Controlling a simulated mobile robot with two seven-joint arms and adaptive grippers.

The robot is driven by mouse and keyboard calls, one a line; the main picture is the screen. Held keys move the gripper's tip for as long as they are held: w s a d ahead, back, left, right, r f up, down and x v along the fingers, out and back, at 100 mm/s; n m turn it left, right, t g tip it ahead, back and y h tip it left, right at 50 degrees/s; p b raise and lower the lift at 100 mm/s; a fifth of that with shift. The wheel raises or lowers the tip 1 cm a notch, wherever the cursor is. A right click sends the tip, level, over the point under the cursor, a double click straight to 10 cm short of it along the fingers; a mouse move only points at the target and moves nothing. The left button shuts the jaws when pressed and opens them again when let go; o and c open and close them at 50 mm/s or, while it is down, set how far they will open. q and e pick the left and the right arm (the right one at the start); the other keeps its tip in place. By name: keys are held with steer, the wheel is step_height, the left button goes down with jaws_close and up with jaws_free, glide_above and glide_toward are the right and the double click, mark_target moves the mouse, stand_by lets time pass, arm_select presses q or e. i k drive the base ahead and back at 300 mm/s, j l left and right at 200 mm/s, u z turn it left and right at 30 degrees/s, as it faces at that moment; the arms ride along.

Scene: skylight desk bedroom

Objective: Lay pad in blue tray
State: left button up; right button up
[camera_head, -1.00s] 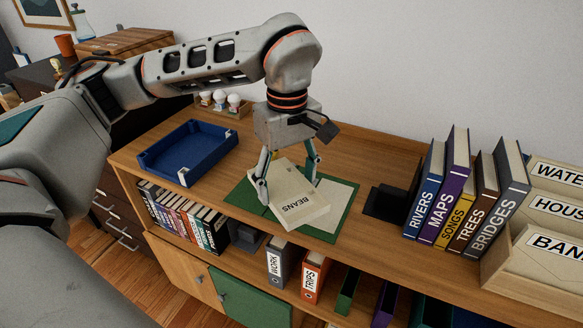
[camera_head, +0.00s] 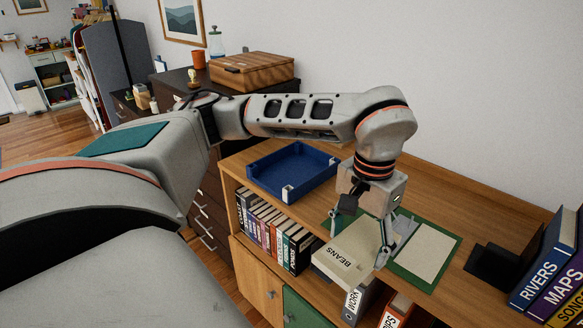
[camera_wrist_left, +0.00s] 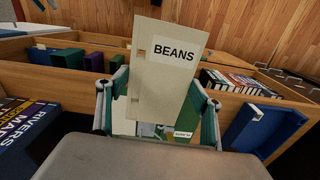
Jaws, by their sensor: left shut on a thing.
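A pale flat pad (camera_head: 424,252) lies on a green mat (camera_head: 450,262) on the desk, to the right of the blue tray (camera_head: 268,178). The tray looks empty and stands further left on the desk. My left gripper (camera_head: 362,243) is shut on a thick cream block labelled BEANS (camera_head: 343,262), near the desk's front edge, left of the pad. In the left wrist view the BEANS block (camera_wrist_left: 160,75) stands up between the two fingers, and the blue tray (camera_wrist_left: 268,125) shows at the right. Whether the block touches the desk is unclear. My right gripper is not in view.
Upright books (camera_head: 545,270) and a dark bookend (camera_head: 497,262) stand on the desk at the right. Books (camera_head: 270,225) and binders fill the shelf below. A brown box (camera_head: 252,72) stands on a dark cabinet behind. The desk around the tray is mostly clear.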

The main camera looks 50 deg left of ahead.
mark_target(294, 174)
steer(key=j+u, duration=0.1)
steer(key=j, duration=2.4)
